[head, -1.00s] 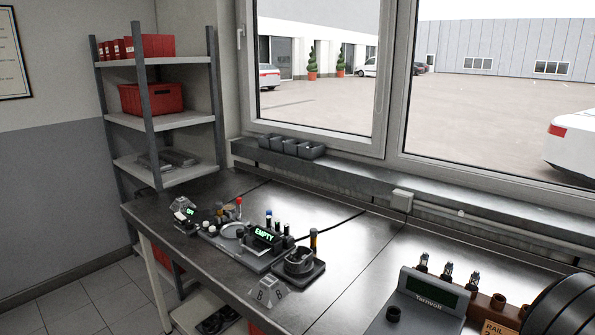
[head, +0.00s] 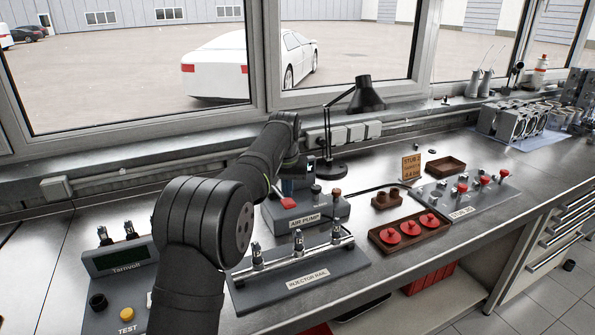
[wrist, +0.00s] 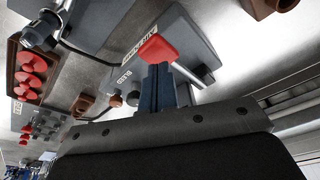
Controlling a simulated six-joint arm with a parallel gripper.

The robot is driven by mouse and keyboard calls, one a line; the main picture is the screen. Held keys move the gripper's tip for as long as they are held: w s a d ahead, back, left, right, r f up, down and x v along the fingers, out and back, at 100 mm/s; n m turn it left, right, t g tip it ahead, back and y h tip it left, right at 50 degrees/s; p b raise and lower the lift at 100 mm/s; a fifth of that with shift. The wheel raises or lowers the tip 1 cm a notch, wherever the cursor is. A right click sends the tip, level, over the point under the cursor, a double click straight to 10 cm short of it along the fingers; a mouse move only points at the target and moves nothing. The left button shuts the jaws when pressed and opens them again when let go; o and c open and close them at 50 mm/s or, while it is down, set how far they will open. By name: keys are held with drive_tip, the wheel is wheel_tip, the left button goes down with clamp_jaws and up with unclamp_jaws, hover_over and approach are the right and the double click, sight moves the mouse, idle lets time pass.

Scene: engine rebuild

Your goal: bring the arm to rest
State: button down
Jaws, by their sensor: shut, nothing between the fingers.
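My arm reaches across the bench in the head view, and my gripper (head: 289,188) is low over the air pump (head: 318,212). Its blue-grey fingers are shut and empty in the wrist view (wrist: 163,86). The pump's red handle (head: 288,202) is right by the fingertips. It also shows in the wrist view (wrist: 150,48), just beyond them; whether they touch it I cannot tell.
The injector rail (head: 300,272) stands in front of the pump, and the Tarnvolt tester (head: 118,262) is left of it. A black lamp (head: 367,97) stands behind. A brown tray of red caps (head: 381,242) and a panel with red knobs (head: 455,212) are to the right.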

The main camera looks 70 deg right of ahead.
drive_tip(key=c, duration=1.7)
unclamp_jaws()
drive_tip(key=shift+s+d, duration=0.1)
drive_tip(key=o, duration=1.4)
drive_tip(key=s+d+r+n+g+h, duration=0.1)
drive_tip(key=s+d+n+h, duration=0.2)
drive_tip(key=s, duration=0.3)
drive_tip(key=shift+d+r+n+g+h, duration=0.3)
drive_tip(key=shift+d+n+h, duration=0.15)
drive_tip(key=shift+d, duration=0.3)
drive_tip(key=o, duration=0.3)
drive_tip(key=s+n, duration=0.1)
drive_tip(key=s+n+h, duration=0.1)
drive_tip(key=n, duration=0.1)
drive_tip(key=s+d+n+h, duration=0.1)
drive_tip(key=s, duration=0.1)
drive_tip(key=shift+s+n+g, duration=0.1)
drive_tip(key=shift+n+g, duration=0.25)
drive_tip(key=shift+g, duration=0.05)
drive_tip(key=w+a+n+t+h, duration=0.1)
drive_tip(key=a+n+t+h, duration=0.4)
drive_tip(key=n, duration=1)
drive_tip(key=a+n+t+h, duration=0.1)
drive_tip(key=a+n+t, duration=0.2)
drive_tip(key=a+n, duration=0.8)
drive_tip(key=w+d+f+n, duration=0.1)
drive_tip(key=w+d+n, duration=0.2)
drive_tip(key=d, duration=0.9)
drive_tip(key=shift+w, duration=0.9)
